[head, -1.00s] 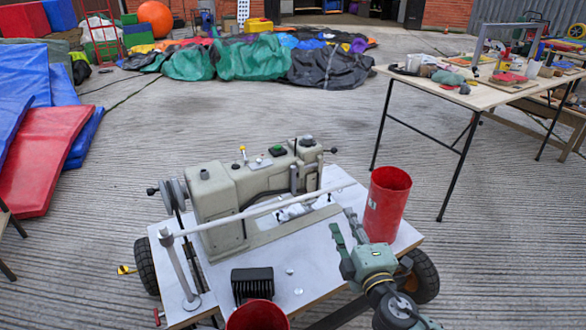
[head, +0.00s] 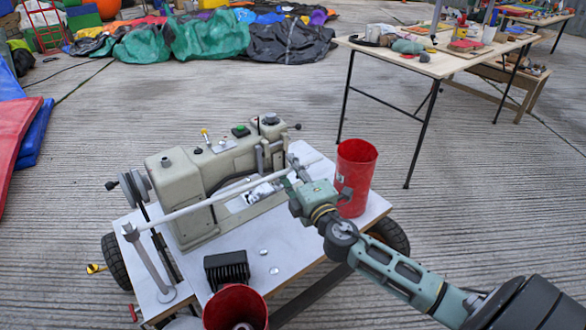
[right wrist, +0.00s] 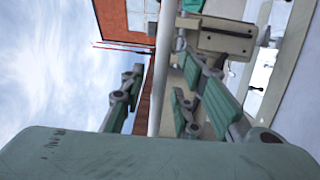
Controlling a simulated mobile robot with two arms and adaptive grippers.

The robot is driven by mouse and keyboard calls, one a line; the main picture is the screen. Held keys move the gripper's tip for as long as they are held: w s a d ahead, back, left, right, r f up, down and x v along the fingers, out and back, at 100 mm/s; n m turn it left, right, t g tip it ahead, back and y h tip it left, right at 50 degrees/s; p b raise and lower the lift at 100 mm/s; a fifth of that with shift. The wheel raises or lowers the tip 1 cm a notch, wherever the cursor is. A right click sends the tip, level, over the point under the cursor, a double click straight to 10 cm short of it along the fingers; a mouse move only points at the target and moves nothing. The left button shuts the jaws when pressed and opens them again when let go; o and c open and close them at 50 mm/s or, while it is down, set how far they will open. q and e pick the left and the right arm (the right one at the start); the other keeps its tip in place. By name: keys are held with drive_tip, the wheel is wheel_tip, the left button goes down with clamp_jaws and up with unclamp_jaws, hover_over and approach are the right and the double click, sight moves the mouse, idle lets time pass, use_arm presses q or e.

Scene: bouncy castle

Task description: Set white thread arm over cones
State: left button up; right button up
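The white thread arm (head: 215,198) is a long thin rod on an upright post (head: 148,258). It slants across the front of a beige sewing machine (head: 183,185), its free end to the right. My right gripper (head: 292,182) is at the rod near that end. In the right wrist view the rod (right wrist: 163,75) runs between the spread fingers of the gripper (right wrist: 158,92), with gaps visible beside it. Whether a finger touches it is unclear. A pale round item shows inside the front red bucket (head: 212,302); I cannot tell if it is a cone. My left gripper is out of view.
A second red bucket (head: 358,160) stands close behind my right gripper. A black finned block (head: 227,268) and small discs sit on the white cart top (head: 290,250). A cluttered table (head: 400,62) stands at back right. Open concrete surrounds the cart.

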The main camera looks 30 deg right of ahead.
drive_tip(key=shift+c, duration=0.5)
clamp_jaws()
